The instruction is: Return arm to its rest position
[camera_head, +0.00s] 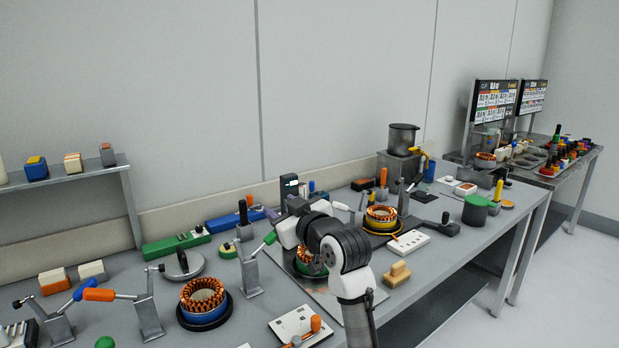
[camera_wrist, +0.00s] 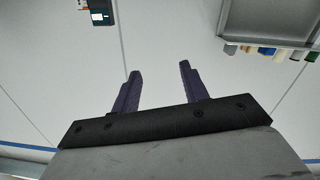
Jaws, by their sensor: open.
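My arm rises from the bottom of the head view and bends over the middle of the bench. My gripper (camera_wrist: 158,68) shows in the wrist view with two purple fingers spread apart and nothing between them. It points towards the pale wall. In the head view, its purple fingers (camera_head: 271,213) are small and partly hidden by my wrist. A copper-wound stator in a blue housing (camera_head: 204,304) sits at the front left of the bench. Another in a yellow housing (camera_head: 381,226) stands right of my arm. A third, green-edged stator (camera_head: 305,266) is partly hidden behind my arm.
The grey bench (camera_head: 460,250) holds clamps, hand tools and a green cylinder (camera_head: 475,210). A wooden block (camera_head: 397,274) and white socket strip (camera_head: 408,242) lie right of my arm. A wall shelf (camera_head: 85,173) is at left. Space above the bench looks open.

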